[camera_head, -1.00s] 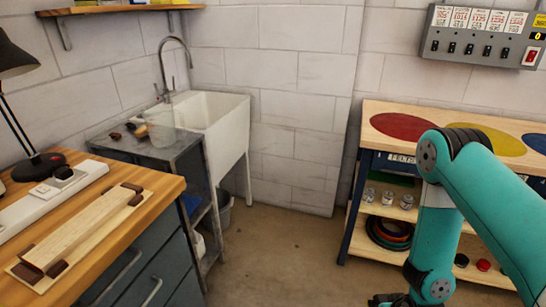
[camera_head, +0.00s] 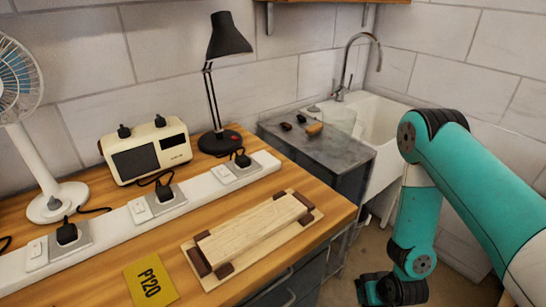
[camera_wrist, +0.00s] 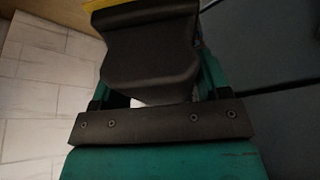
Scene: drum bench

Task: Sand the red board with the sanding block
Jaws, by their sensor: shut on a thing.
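My gripper (camera_wrist: 152,75) is shut on a dark grey block (camera_wrist: 150,62) with a yellow edge at the top of the wrist view, which looks like the sanding block. In the head view my gripper (camera_head: 378,290) hangs low at the bottom, right of the bench, and the block cannot be made out there. A pale wood board (camera_head: 255,232) lies on a thin base plate on the bench, between dark brown corner blocks. It looks pale, not red, in the head view. The gripper is well apart from it.
On the wooden bench (camera_head: 95,225) are a yellow P120 sheet (camera_head: 150,281), a white power strip (camera_head: 112,225), a radio (camera_head: 150,150), a black lamp (camera_head: 226,40) and a fan (camera_head: 45,190). A grey side table (camera_head: 325,150) and white sink (camera_head: 385,125) stand behind.

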